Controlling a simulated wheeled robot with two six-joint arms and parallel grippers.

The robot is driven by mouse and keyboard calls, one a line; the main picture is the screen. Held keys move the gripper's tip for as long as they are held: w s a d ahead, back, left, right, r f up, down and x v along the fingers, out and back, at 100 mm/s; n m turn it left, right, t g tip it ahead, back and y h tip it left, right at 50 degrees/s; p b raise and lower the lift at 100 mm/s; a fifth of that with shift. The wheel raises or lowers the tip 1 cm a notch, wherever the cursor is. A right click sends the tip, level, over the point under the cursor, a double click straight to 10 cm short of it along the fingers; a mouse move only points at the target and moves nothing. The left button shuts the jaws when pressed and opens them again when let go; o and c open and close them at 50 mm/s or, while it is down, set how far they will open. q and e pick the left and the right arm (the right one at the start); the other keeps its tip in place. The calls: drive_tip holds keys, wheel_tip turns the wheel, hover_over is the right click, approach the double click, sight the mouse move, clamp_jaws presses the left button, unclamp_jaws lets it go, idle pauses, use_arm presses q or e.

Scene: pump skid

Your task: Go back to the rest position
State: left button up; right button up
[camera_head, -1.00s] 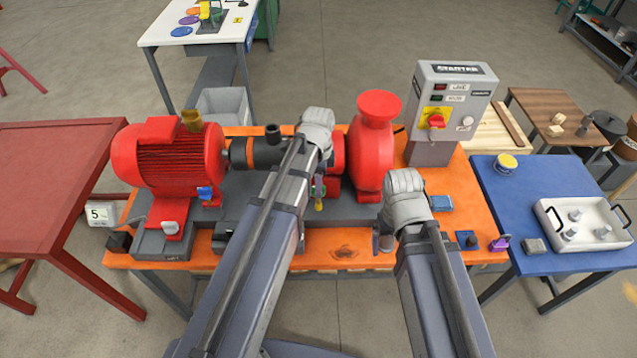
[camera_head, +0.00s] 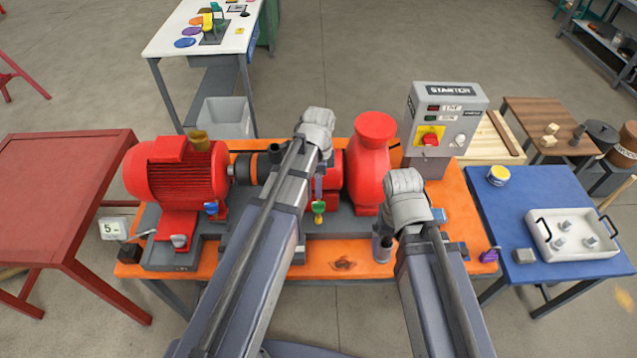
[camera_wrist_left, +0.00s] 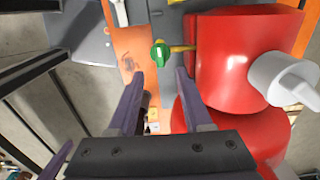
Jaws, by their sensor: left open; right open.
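My left arm reaches up the middle of the head view over the pump skid. The green knob also shows in the head view (camera_head: 319,207). My right arm is bent over the skid's front right. Part of its gripper (camera_head: 383,245) shows below the wrist; its fingertips are not clear.
The orange skid table (camera_head: 270,270) carries a red motor (camera_head: 175,180), the red pump (camera_head: 370,165) and a grey starter box (camera_head: 440,110). A red table (camera_head: 50,200) stands left, a blue table (camera_head: 520,200) with a white tray (camera_head: 545,240) right.

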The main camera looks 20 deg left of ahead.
use_arm(q)
drive_tip(key=s+d+f+n+y+b, duration=0.1)
drive_tip(key=s+d+f+n+b, duration=0.9)
drive_tip(key=s, duration=0.4)
wheel_tip(320, 180, down, 2)
drive_tip(key=shift+s+d+f+n+b, duration=0.2)
drive_tip(key=shift+n+b, duration=0.4)
drive_tip(key=shift+b, duration=0.6)
